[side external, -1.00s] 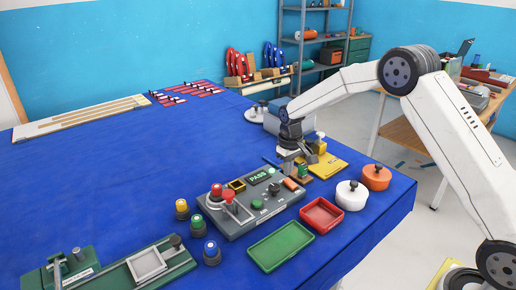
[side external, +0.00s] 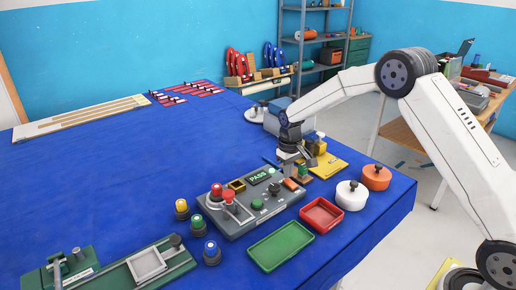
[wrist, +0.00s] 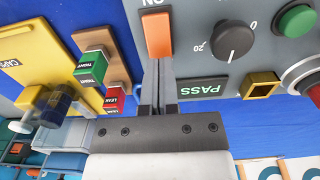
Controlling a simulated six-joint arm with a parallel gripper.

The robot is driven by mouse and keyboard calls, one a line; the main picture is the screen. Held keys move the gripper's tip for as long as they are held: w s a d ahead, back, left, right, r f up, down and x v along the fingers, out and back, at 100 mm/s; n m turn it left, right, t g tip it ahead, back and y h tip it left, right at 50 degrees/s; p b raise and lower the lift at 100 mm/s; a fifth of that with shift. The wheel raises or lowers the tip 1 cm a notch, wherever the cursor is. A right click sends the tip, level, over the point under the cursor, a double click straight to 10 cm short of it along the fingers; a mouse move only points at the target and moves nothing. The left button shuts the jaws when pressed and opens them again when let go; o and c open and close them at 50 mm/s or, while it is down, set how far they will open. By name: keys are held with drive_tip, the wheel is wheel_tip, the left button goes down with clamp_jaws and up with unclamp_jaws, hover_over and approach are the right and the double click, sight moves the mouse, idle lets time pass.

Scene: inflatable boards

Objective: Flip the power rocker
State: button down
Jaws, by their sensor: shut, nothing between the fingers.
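The orange power rocker (wrist: 157,33) sits on the grey control panel (wrist: 195,50), beside an ON label at its far end in the wrist view. It also shows at the right end of the panel in the side external view (side external: 291,184). My gripper (wrist: 159,62) is shut and empty, with its fingertips at the near end of the rocker. In the side external view my gripper (side external: 289,172) is low over that end of the panel. I cannot tell whether the tips touch the rocker. A display (wrist: 203,87) reads PASS in green.
Beside the rocker are a black dial (wrist: 232,41) and a green button (wrist: 296,19). Green TIGHT (wrist: 91,67) and red LEAK (wrist: 113,97) blocks stand close left. A yellow stand (side external: 328,164), red tray (side external: 321,214) and green tray (side external: 281,246) flank the panel.

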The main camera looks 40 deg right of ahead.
sight(289, 182)
drive_tip(key=shift+f, duration=0.7)
idle(0.6)
drive_tip(key=shift+r, duration=3.55)
drive_tip(key=shift+s, duration=0.1)
drive_tip(key=shift+s+a+r, duration=0.1)
drive_tip(key=shift+s+a, duration=0.1)
drive_tip(key=shift+s, duration=0.2)
drive_tip(key=s+a+t, duration=0.1)
drive_tip(key=s+a, duration=0.2)
drive_tip(key=s, duration=0.9)
drive_tip(key=s+a+t, duration=0.1)
drive_tip(key=s+a, duration=0.1)
drive_tip(key=s, duration=1)
drive_tip(key=shift+a+f+t, duration=0.3)
drive_tip(key=shift+a+f, duration=0.1)
drive_tip(key=shift+s, duration=0.1)
